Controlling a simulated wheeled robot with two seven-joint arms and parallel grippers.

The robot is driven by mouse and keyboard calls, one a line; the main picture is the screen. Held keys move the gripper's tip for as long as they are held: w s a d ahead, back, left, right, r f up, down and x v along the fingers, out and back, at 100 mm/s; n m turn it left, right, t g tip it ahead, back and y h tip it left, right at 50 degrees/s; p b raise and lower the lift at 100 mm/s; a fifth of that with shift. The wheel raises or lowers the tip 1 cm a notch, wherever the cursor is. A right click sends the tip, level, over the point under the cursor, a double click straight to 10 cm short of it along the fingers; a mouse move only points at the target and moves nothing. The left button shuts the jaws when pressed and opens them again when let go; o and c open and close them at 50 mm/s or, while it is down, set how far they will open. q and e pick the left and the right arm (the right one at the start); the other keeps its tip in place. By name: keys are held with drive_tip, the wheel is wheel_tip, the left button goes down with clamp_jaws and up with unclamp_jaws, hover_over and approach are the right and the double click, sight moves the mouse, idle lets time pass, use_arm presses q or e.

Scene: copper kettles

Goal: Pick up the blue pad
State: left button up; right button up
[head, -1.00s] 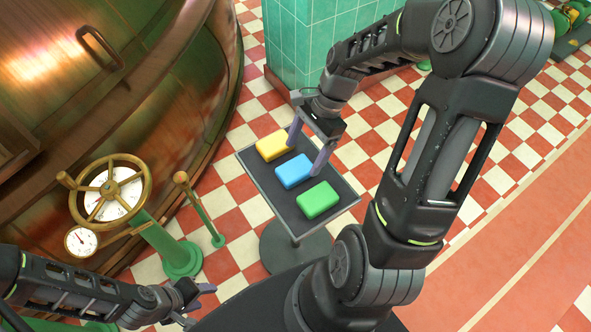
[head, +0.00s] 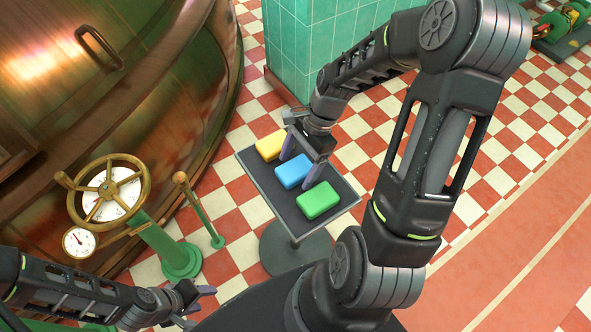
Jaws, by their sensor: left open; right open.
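The blue pad (head: 292,171) lies on a dark tray table (head: 257,184), between a yellow pad (head: 269,146) and a green pad (head: 319,200). My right gripper (head: 299,170) is open over the blue pad, with one finger toward the yellow side and the other toward the green side. The fingers hide part of the blue pad. I cannot tell whether they touch it. My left gripper (head: 207,303) is open and empty at the lower left, away from the table.
A brass handwheel (head: 110,195) on a green post stands left of the tray table, with a small gauge (head: 79,242) beside it. A large copper kettle (head: 120,90) fills the upper left. A green tiled pillar (head: 320,45) rises behind the tray.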

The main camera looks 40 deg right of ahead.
drive_tip(key=shift+c, duration=0.3)
drive_tip(key=c, duration=1.4)
